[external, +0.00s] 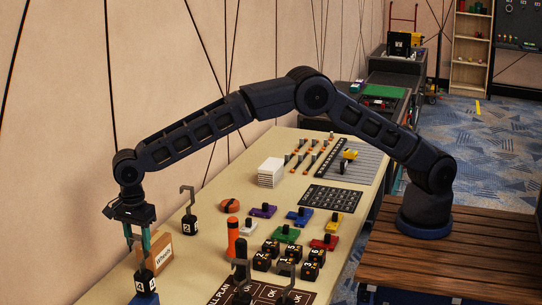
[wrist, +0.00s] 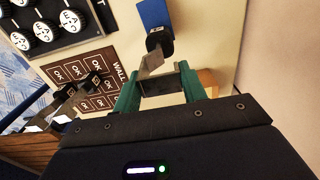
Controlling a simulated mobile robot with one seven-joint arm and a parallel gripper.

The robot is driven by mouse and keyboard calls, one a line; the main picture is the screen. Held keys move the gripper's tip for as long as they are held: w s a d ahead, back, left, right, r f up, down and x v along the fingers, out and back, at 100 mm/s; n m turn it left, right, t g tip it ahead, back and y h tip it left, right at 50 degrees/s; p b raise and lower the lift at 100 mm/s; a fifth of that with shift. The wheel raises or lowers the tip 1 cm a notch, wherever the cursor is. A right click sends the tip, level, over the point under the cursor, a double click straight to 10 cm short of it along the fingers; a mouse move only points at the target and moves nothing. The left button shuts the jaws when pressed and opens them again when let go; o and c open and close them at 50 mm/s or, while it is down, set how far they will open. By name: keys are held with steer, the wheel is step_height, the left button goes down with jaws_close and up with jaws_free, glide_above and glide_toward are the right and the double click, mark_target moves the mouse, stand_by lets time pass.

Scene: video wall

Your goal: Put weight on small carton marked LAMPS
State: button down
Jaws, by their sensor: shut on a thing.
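My gripper (external: 137,241) points down at the near left of the table, its green fingers shut on the metal hook of a black weight marked 4 (external: 145,283). In the wrist view, the fingers (wrist: 158,82) close around the hook, with the black weight (wrist: 160,42) beyond them. The weight hangs upright over a blue block (external: 146,299), which also shows in the wrist view (wrist: 154,13); I cannot tell whether they touch. A small brown carton (external: 155,252) beside the gripper seems to read "Wheels". I see no carton with a readable LAMPS mark.
Another hooked weight marked 2 (external: 189,225) stands behind, near an orange cylinder (external: 233,238). More hooked weights stand at the front on a dark OK-marked sheet (wrist: 90,75). Coloured blocks with knobs (external: 285,234) and a white stack (external: 271,172) lie farther back. The wall runs along the left.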

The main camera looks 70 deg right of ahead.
steer(key=shift+f, duration=0.65)
steer(key=c, duration=0.8)
jaws_free()
steer(key=shift+f, duration=0.1)
